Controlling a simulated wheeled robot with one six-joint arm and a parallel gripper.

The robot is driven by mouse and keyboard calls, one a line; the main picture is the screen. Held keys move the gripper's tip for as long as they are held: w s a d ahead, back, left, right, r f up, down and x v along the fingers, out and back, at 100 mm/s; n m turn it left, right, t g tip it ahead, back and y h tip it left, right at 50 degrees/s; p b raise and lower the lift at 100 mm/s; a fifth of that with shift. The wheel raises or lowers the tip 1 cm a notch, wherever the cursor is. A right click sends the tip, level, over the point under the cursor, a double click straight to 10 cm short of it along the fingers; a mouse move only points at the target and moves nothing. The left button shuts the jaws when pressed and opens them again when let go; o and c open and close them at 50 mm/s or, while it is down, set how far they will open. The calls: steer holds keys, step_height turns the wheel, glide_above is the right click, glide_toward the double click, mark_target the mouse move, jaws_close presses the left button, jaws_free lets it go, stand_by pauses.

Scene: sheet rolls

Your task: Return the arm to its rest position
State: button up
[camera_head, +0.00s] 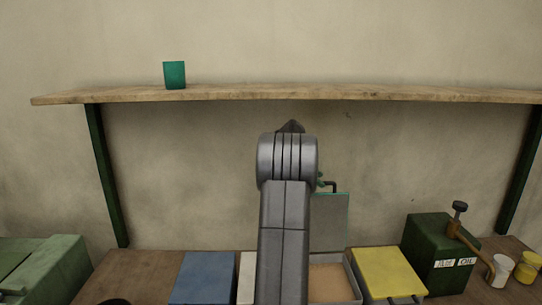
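My grey arm (286,215) rises from the bottom centre and stands upright in front of the workbench, with its rounded joint a little below the shelf. I cannot make out my gripper or its fingers; the arm's own links block the view behind them. Nothing held can be made out.
A wooden shelf (300,93) spans the wall and carries a green cup-like block (174,75). On the bench are a blue block (204,279), a yellow block (386,272), a tray (355,289) and a green box (436,252). A grey panel (330,222) stands behind my arm.

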steer(key=x, duration=0.4)
steer(key=shift+s, duration=0.1)
steer(key=shift+s+r+t, duration=0.1)
steer(key=shift+s+t, duration=0.2)
steer(key=shift+s, duration=0.6)
steer(key=shift+w, duration=0.1)
